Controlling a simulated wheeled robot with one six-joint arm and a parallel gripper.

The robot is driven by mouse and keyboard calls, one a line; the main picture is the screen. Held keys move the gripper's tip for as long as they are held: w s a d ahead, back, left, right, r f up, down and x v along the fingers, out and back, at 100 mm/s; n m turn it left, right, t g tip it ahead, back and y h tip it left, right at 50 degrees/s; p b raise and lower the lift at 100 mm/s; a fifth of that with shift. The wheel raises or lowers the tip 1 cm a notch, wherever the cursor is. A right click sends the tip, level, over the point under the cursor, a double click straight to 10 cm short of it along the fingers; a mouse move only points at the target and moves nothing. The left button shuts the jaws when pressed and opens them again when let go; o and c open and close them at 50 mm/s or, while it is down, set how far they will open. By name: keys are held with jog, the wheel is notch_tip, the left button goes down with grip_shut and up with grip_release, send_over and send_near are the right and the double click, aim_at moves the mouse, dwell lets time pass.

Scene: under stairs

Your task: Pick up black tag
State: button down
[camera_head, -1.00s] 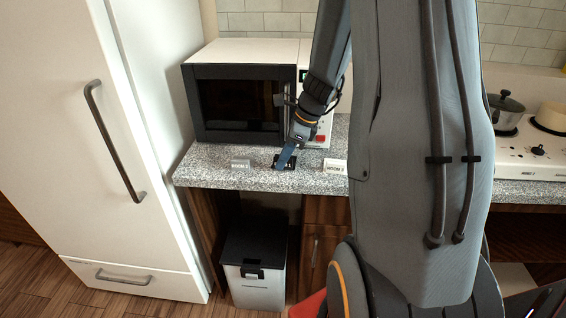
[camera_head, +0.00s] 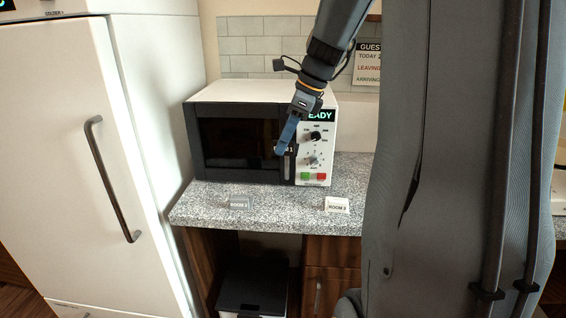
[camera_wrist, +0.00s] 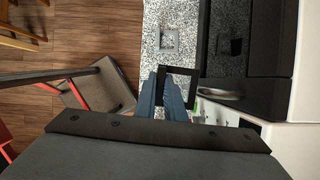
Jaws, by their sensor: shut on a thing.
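My gripper (camera_head: 280,149) is raised above the counter, in front of the microwave door. Its blue fingers are shut on the black tag (camera_head: 289,149), which is hard to make out against the dark door. In the wrist view the black tag (camera_wrist: 194,88) shows as a dark square outline at the tips of my gripper (camera_wrist: 172,92). A grey tag (camera_head: 239,204) and a white tag (camera_head: 337,205) stand apart on the counter below. The grey tag also shows in the wrist view (camera_wrist: 169,41).
The speckled counter (camera_head: 285,208) is clear between the two tags. The microwave (camera_head: 262,140) stands behind my gripper, close to the tag. A tall white fridge (camera_head: 60,160) stands at the left. A dark-lidded bin (camera_head: 253,287) is under the counter.

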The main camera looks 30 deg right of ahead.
notch_tip(320, 180, up, 9)
jog(key=shift+r+b, duration=0.2)
jog(key=shift+b, duration=0.4)
jog(key=c, duration=2.4)
grip_release()
grip_shut()
jog(key=shift+a, duration=0.15)
